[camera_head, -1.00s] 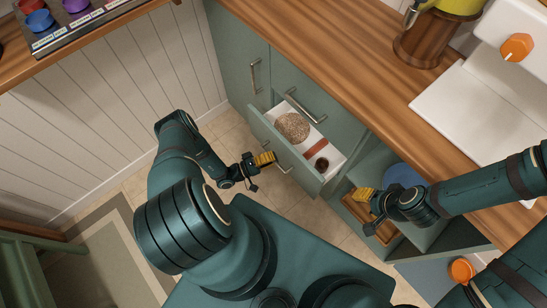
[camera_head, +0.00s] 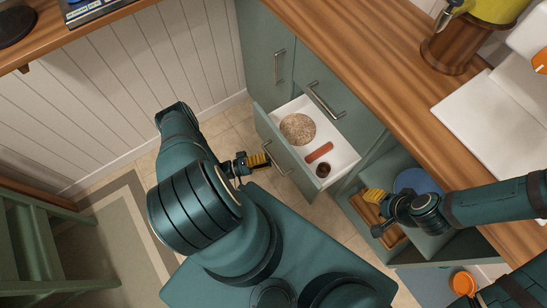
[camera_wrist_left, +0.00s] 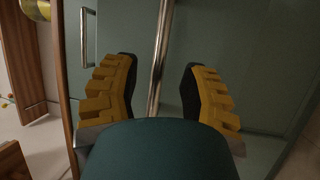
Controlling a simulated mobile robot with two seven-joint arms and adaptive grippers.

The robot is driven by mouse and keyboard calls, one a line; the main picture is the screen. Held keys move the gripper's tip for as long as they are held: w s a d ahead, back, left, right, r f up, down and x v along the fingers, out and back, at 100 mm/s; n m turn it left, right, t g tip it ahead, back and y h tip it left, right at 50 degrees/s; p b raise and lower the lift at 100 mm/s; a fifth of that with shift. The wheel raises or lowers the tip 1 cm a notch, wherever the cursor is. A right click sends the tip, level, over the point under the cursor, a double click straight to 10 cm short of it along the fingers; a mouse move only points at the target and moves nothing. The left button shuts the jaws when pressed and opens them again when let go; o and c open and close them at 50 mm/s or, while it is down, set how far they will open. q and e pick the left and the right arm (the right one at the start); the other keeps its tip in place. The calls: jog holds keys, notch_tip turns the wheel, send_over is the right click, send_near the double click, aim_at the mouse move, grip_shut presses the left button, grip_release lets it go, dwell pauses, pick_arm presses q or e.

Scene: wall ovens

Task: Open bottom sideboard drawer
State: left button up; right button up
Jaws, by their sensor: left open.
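The lower sideboard drawer (camera_head: 345,150) stands pulled out below a closed drawer front. It holds a round brown speckled item (camera_head: 297,129), a reddish-brown stick-shaped item (camera_head: 319,152) and a small dark round item (camera_head: 323,169). Its metal handle (camera_head: 276,159) is on the green front. My left gripper (camera_head: 259,161) is at this handle. In the left wrist view the handle bar (camera_wrist_left: 158,60) runs between my open yellow fingers (camera_wrist_left: 160,95). My right gripper (camera_head: 374,196) is beside the open shelf to the right; its jaw gap is not clear.
A closed drawer handle (camera_head: 325,100) and a door handle (camera_head: 278,67) are on the sideboard. A wooden tray (camera_head: 392,234) and a blue round item (camera_head: 411,181) are in the shelf. The tiled floor left of the drawer is free. A green stool (camera_head: 40,250) stands at left.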

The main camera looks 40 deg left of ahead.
pick_arm(q)
jog(key=v, duration=0.8)
jog(key=shift+s, duration=0.1)
